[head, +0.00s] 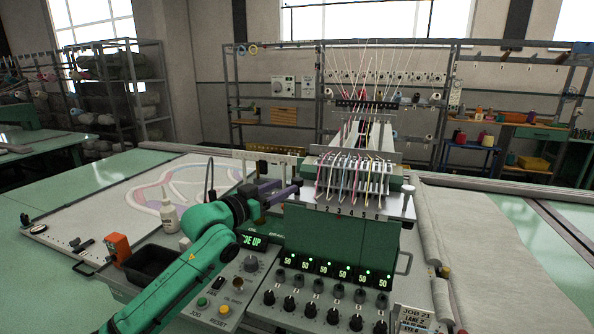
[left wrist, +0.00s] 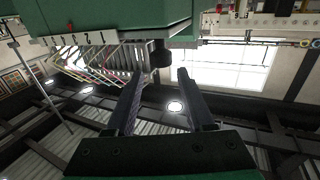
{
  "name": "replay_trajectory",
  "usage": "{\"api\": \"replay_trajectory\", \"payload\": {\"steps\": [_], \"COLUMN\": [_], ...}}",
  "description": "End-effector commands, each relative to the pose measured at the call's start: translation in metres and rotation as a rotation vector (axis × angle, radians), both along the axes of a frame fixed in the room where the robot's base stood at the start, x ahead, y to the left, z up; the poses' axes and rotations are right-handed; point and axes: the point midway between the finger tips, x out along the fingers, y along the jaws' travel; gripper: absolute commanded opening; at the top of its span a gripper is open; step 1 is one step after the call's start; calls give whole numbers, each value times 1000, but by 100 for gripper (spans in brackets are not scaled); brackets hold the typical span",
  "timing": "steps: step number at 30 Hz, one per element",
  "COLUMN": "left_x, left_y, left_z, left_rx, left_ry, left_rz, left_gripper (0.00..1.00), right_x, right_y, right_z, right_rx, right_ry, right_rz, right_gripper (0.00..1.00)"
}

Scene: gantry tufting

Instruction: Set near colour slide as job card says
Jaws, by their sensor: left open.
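The tufting machine head (head: 335,235) stands in the middle of the head view, with coloured yarns running down to a numbered plate (head: 345,212). My left gripper (head: 285,190) is at its left end, open, with two dark fingers. In the left wrist view the open fingers (left wrist: 160,78) point at a dark round knob (left wrist: 162,54) under the green housing, just beyond the fingertips; nothing is held. I cannot tell whether this knob belongs to the near colour slide. The job card (head: 418,319) at lower right reads "JOB 21" and "LANE 2"; its lower lines are unclear. My right gripper is not visible.
Below the yarns is a row of displays (head: 335,270) reading 50, with black knobs under them. A white glue bottle (head: 169,215), a black tray (head: 152,264) and an orange box (head: 117,247) lie left of my arm. Rolled pale cloth (head: 432,235) lies right.

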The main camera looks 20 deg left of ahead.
Motion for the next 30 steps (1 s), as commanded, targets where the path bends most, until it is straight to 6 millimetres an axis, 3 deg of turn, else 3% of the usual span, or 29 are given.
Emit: {"api": "replay_trajectory", "payload": {"steps": [1,7,11,17,21,22,30], "left_x": [12,47,54,55,55,55,54], "left_y": [-7,-24,-28,-28,-27,-27,-27], "left_z": [9,4,1,-1,-1,-1,-1], "left_rx": [-6,-2,0,1,0,0,0], "left_ry": [0,0,-1,0,0,0,1], "left_rz": [-2,-1,-1,-1,-1,-1,0], "left_gripper": [54,54,54,54,4,0,0], "right_x": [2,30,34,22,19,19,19], "right_y": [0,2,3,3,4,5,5], "right_z": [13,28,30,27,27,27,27], "right_rx": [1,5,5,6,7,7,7], "right_ry": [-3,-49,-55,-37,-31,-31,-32], "right_rz": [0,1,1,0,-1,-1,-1], "right_gripper": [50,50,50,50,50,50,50]}}
